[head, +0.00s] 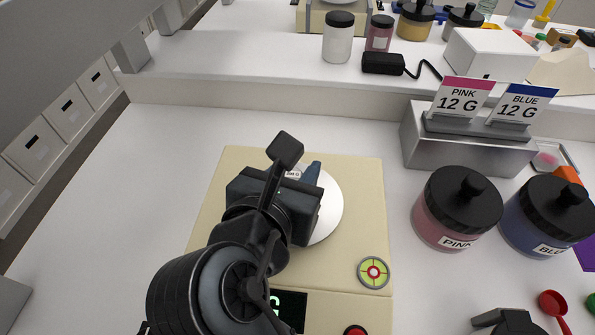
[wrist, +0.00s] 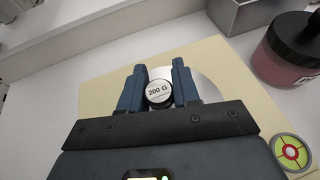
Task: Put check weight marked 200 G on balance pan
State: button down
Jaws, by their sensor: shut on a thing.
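The check weight (wrist: 158,92) has a round white top marked 200 G and a dark body. In the wrist view it sits between the two blue fingers of my gripper (wrist: 159,88), which is shut on it. The balance pan (head: 328,206) is a round silvery disc on the cream balance (head: 220,190). The pan also shows in the wrist view (wrist: 206,88), behind and beside the fingers. My gripper and weight are over the pan; I cannot tell whether the weight touches it. In the head view my arm hides most of the weight and part of the pan and display.
A pink jar (head: 455,215) and a blue jar (head: 548,220) stand right of the balance. Behind them is a metal block (head: 465,150) with PINK 12 G and BLUE 12 G cards. A red scoop (head: 553,304) lies at lower right. The counter left of the balance is clear.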

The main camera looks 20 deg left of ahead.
jog(key=shift+f, duration=0.5)
jog(key=c, duration=0.8)
grip_release()
jog(key=shift+f, duration=0.1)
jog(key=shift+s+r, duration=0.25)
jog(key=shift+s, duration=0.1)
jog(key=v, duration=1.1)
jog(key=shift+s+r, duration=0.1)
